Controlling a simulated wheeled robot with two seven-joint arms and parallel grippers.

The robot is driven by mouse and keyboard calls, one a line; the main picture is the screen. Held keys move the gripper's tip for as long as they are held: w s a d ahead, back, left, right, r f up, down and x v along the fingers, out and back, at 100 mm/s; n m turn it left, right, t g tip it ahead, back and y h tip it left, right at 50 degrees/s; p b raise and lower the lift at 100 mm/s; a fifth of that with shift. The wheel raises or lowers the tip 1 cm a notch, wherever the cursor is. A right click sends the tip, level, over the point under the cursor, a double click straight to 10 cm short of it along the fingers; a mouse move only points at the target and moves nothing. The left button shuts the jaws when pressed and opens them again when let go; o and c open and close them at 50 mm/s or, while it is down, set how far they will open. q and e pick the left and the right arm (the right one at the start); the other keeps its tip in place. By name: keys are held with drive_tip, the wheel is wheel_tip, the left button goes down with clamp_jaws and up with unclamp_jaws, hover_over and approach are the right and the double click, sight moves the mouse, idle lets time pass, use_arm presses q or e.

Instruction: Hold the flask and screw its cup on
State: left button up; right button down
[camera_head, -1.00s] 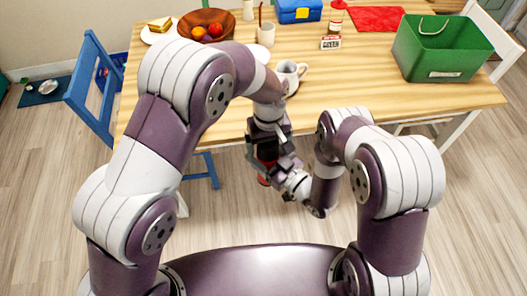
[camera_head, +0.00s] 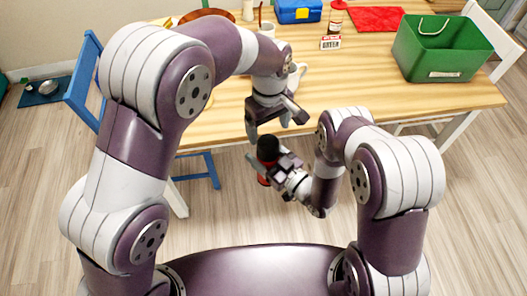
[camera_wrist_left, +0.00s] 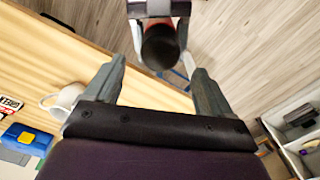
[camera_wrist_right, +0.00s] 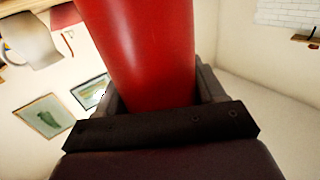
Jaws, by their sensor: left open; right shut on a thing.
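The flask is red with a dark cup on its top. In the head view the dark cup (camera_head: 268,148) shows above the jaws of my right gripper (camera_head: 272,168), and a bit of the red flask (camera_head: 263,181) shows below them. My right gripper is shut on the flask, whose red body (camera_wrist_right: 145,50) fills the middle of the right wrist view. My left gripper (camera_head: 279,122) is open and empty, above and apart from the cup. In the left wrist view the dark cup (camera_wrist_left: 160,46) lies beyond and between the open fingers (camera_wrist_left: 160,85). Whether the cup is fully seated cannot be told.
The wooden table (camera_head: 350,80) is just beyond the grippers. A white mug (camera_head: 297,74) stands near its front edge, close to my left gripper. A green bin (camera_head: 440,48) stands at the right. The floor below the grippers is clear.

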sight(268, 141)
use_arm(q)
drive_tip(key=shift+f, duration=4.05)
drive_tip(key=c, duration=1.1)
drive_tip(key=m, duration=0.3)
drive_tip(key=o, duration=1.2)
